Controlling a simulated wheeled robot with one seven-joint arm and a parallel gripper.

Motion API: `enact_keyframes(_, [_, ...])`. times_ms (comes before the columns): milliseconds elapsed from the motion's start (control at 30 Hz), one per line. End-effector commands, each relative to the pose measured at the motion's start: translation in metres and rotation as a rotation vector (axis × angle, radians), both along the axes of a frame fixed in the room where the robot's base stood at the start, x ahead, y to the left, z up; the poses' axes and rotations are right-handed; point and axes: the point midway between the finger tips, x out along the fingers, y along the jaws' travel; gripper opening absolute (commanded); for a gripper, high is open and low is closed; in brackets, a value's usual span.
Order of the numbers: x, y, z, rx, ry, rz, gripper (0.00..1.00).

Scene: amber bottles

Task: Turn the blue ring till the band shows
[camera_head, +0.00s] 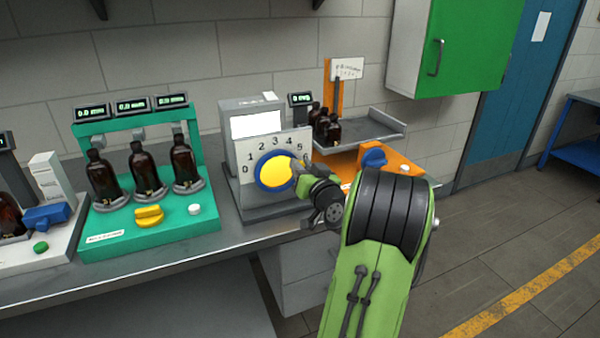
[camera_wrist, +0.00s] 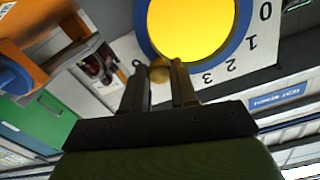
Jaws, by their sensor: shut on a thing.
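The blue ring (camera_head: 258,176) surrounds a yellow disc (camera_head: 275,173) on a white dial plate with numbers, on the front of a grey machine (camera_head: 233,110). A plain white panel (camera_head: 256,124) sits above the dial; I see no band on it. My gripper (camera_head: 300,166) is at the ring's right side, near the 5. In the wrist view, the blue ring (camera_wrist: 241,22) and yellow disc (camera_wrist: 190,25) fill the top. The fingers of my gripper (camera_wrist: 159,82) are closed around a small brass-coloured knob (camera_wrist: 159,71) at the ring's edge. The knob is hidden in the head view.
A green stand (camera_head: 110,236) with brown bottles and a yellow knob (camera_head: 149,216) is at left. An orange station (camera_head: 397,166) with a blue knob (camera_head: 373,155), bottles and a grey tray (camera_head: 375,130) is close at right. A green cabinet (camera_head: 470,45) hangs above.

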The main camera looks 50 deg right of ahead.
Motion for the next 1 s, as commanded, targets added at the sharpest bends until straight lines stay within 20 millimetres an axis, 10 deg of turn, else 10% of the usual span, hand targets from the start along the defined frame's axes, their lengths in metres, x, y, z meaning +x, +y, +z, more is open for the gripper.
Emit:
enact_keyframes(500, [-0.0023,-0.0034,-0.0107,0.156,-0.089,0.000,0.00])
enact_keyframes(533, [-0.0023,-0.0034,-0.0107,0.156,-0.089,0.000,0.30])
enact_keyframes(667, [-0.0022,-0.0034,-0.0104,0.155,-0.089,0.000,0.50])
enact_keyframes(1000, [-0.0071,-0.0010,-0.0107,0.156,-0.090,-0.001,0.51])
